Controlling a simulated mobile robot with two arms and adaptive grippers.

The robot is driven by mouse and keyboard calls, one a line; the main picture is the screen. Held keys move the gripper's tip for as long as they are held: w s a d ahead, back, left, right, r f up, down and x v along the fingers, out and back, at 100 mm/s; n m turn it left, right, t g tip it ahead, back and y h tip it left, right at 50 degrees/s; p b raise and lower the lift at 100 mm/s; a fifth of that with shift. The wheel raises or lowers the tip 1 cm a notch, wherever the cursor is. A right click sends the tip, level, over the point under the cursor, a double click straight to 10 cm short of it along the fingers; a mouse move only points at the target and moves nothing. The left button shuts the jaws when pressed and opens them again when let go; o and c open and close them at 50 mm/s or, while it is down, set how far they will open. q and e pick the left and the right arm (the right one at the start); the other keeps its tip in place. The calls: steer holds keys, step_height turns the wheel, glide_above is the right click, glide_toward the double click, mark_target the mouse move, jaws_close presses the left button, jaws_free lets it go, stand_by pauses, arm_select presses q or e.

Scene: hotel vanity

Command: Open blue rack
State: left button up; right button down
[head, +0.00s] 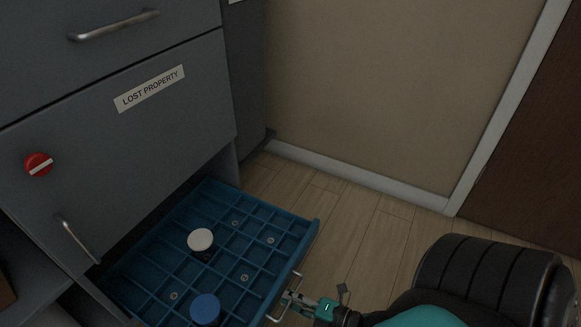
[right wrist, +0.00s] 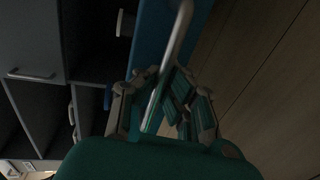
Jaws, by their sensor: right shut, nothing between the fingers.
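The blue rack (head: 311,240) is a low sliding tray divided into square compartments. It stands pulled out from the grey cabinet, low over the floor, in the head view. Its bright metal handle (head: 285,300) is on the front side, at the lower right. My right gripper (head: 296,299) is right at this handle. In the right wrist view the handle (right wrist: 177,40) runs across the fingers (right wrist: 165,90), with the blue front (right wrist: 154,38) behind it. The fingers are shut with nothing between them; whether they touch the handle I cannot tell. My left gripper is out of view.
A white-lidded container (head: 200,239) and a blue-lidded one (head: 205,307) stand in the rack. Wooden floor (head: 345,225) lies clear to the right, before a wall and brown door.

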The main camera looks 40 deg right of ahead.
steer(key=c, duration=2)
jaws_free()
steer(key=shift+c, duration=0.2)
steer(key=o, duration=0.7)
steer(key=shift+c, duration=0.2)
steer(key=v, duration=1.2)
